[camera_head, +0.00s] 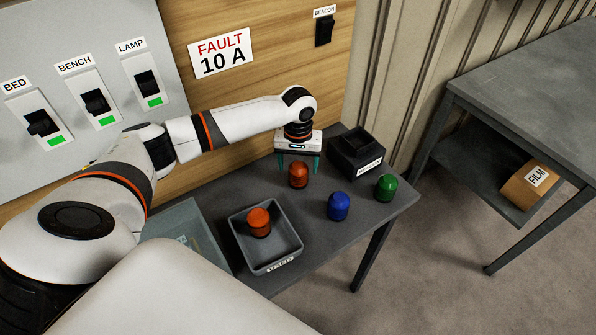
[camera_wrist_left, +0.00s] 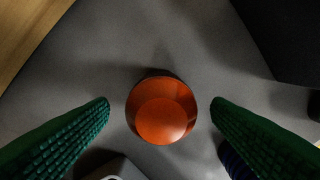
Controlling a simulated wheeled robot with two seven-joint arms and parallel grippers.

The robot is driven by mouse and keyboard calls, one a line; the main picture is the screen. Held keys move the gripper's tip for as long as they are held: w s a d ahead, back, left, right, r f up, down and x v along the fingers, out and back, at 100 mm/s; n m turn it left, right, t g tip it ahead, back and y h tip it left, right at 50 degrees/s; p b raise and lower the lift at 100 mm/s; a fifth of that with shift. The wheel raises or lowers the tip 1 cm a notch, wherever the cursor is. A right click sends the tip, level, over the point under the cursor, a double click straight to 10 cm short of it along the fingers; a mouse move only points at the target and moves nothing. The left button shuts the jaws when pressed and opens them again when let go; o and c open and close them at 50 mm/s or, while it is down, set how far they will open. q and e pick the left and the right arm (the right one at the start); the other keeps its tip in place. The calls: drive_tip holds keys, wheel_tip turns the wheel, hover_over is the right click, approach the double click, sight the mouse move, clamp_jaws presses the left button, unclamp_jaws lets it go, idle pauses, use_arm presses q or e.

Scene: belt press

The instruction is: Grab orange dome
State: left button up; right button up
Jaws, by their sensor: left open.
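An orange dome (camera_head: 298,175) stands upright on the grey table below my left gripper (camera_head: 299,163). In the left wrist view the orange dome (camera_wrist_left: 161,110) sits midway between the two green fingers of the left gripper (camera_wrist_left: 160,112), with a gap on each side. The left gripper is open and points down. A second orange dome (camera_head: 259,222) stands in a grey tray (camera_head: 291,247) with a label on its front, nearer to me. My right gripper is not in view.
A blue dome (camera_head: 338,206) and a green dome (camera_head: 386,187) stand to the right on the table. A black labelled box (camera_head: 373,143) stands behind them. A wooden panel (camera_head: 240,90) with switches rises behind the table. A second table (camera_head: 530,85) stands at right.

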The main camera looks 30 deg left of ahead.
sight(299, 165)
use_arm(q)
drive_tip(key=shift+f, duration=1.25)
drive_tip(key=c, duration=1.1)
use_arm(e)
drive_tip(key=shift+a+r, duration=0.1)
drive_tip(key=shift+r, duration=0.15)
use_arm(q)
drive_tip(key=shift+r, duration=0.15)
wheel_tip(299, 165, up, 8)
drive_tip(key=shift+r+b, duration=0.2)
drive_tip(key=shift+b, duration=0.5)
drive_tip(key=shift+r, duration=0.75)
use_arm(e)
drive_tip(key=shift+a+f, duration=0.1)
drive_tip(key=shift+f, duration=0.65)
